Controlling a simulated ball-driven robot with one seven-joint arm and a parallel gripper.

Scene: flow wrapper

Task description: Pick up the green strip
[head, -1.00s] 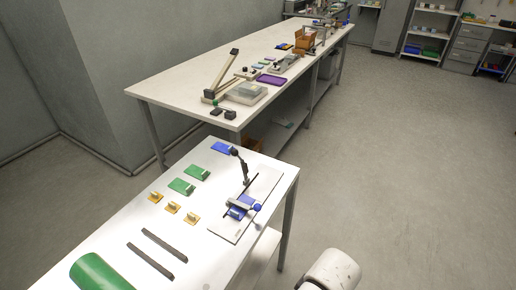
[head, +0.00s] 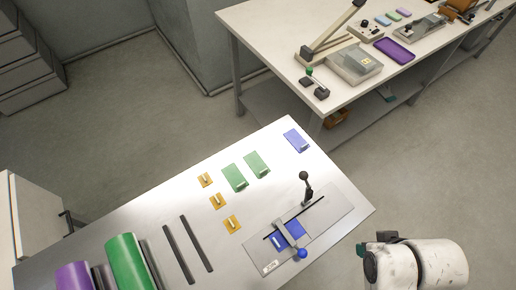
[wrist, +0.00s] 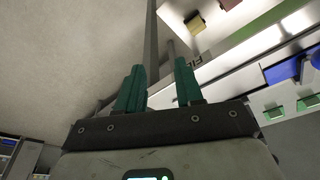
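Two flat green pieces lie side by side on the near table in the head view, a left one (head: 235,178) and a right one (head: 257,164), each with a small pale piece on it. A small flat green strip (head: 392,16) lies on the far table between a blue and a purple one. I cannot tell which of these is the green strip meant. My gripper's teal fingers (wrist: 157,78) stand apart in the wrist view with nothing seen between them.
The near table (head: 330,165) also holds three yellow pieces (head: 218,201), a blue piece (head: 296,140), dark bars (head: 178,250), a green roll (head: 128,262), a purple roll (head: 75,277) and a lever device on a grey plate (head: 340,205). Open floor (head: 450,170) lies right of it.

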